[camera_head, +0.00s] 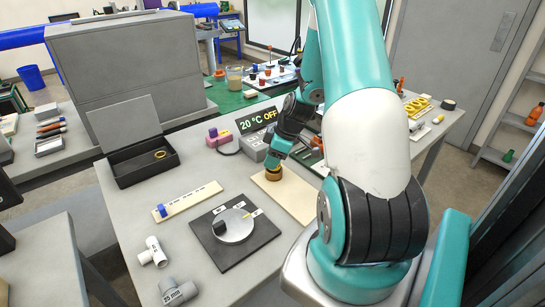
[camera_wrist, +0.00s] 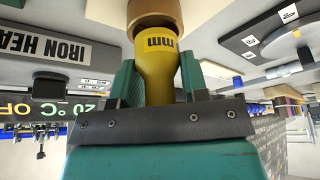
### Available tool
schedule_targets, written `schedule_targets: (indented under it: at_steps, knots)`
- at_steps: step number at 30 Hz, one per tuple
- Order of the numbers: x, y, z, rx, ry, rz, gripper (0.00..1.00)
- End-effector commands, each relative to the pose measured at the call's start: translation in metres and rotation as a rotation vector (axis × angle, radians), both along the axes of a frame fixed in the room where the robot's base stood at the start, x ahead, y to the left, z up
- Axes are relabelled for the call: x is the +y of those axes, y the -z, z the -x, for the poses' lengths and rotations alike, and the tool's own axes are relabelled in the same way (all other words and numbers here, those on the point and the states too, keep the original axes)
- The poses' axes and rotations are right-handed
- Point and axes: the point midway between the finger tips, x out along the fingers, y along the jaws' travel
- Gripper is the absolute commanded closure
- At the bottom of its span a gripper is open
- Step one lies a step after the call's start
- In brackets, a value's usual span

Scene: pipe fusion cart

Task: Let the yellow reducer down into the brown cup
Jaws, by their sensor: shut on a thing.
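My gripper (camera_wrist: 158,72) is shut on the yellow reducer (camera_wrist: 160,68), with a green finger on each side of it in the wrist view. The reducer's far end meets the mouth of the brown cup (camera_wrist: 155,10), whose rim overlaps it. How deep it sits inside the cup cannot be told. In the head view my gripper (camera_head: 277,155) points down just above the brown cup (camera_head: 273,175), which stands on a pale board (camera_head: 297,203). Little of the reducer shows there, between the fingers and the cup.
A dark plate with a round grey disc (camera_head: 233,226) lies left of the board. A temperature display box (camera_head: 256,123) stands behind the cup. A black tray (camera_head: 143,162), a cream strip (camera_head: 187,201) and grey pipe fittings (camera_head: 178,292) are farther left. Bare table lies between them.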

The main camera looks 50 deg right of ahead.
Motion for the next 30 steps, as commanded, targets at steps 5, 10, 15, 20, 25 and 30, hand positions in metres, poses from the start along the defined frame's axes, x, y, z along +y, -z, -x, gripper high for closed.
schedule_targets:
  at_steps: [5,10,15,20,25,30]
  knots:
    - [0.0,0.005,0.0,0.0,0.0,0.0,0.81]
    - [0.0,0.008,0.0,0.0,0.0,0.0,0.81]
    - [0.0,0.012,0.0,0.0,0.0,0.0,0.81]
    - [0.0,0.015,0.0,0.0,0.0,0.0,0.81]
    - [0.0,0.015,0.0,0.0,0.0,0.0,0.36]
    - [0.0,0.015,0.0,0.0,0.0,0.0,0.29]
